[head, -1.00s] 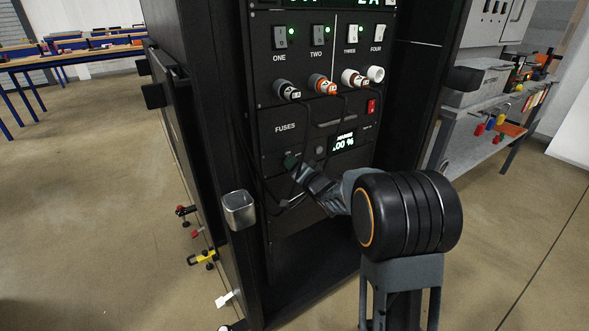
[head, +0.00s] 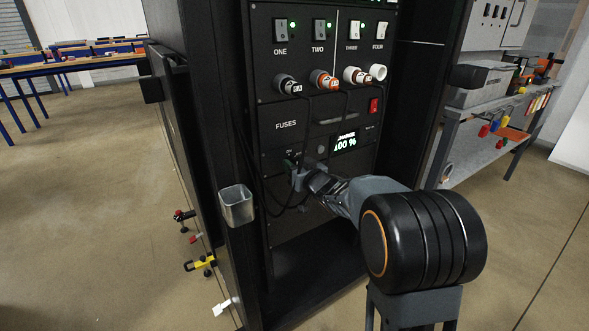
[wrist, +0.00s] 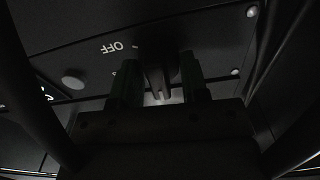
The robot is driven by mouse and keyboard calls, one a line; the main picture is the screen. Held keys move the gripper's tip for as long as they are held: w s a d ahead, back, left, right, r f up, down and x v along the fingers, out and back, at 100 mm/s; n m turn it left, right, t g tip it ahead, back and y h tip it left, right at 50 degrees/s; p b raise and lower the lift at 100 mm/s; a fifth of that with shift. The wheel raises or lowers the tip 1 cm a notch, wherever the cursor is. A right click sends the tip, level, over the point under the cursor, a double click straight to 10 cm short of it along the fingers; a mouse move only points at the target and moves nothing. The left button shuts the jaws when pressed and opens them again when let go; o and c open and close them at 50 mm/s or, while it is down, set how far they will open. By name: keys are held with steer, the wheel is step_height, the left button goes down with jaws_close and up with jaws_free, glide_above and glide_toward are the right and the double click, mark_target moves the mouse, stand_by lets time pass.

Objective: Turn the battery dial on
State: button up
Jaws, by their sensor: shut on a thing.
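The battery dial (wrist: 158,80) is a dark knob on the black panel in the wrist view, between my two fingers. My gripper (wrist: 158,64) is shut on it. An upside-down "OFF" label (wrist: 118,47) is printed on the panel beside the dial. In the head view my gripper (head: 291,170) is against the panel, left of and below the lit charge display (head: 346,142), which reads 100 %. There the gripper mostly hides the dial. Which way the dial points is too dark to tell.
Above are a "FUSES" panel (head: 286,125) with a red switch (head: 374,106), several plugs with hanging black cables, and switches with green lights. Cables hang close to my gripper. A metal cup (head: 236,207) is on the rack's left side. Open floor lies left.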

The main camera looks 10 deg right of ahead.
steer(key=shift+n, duration=0.4)
steer(key=o, duration=0.9)
steer(key=shift+s, duration=0.1)
steer(key=p+v, duration=0.3)
steer(key=v, duration=1)
steer(key=shift+s+d, duration=0.1)
steer(key=shift+s, duration=0.15)
steer(key=shift+r, duration=0.2)
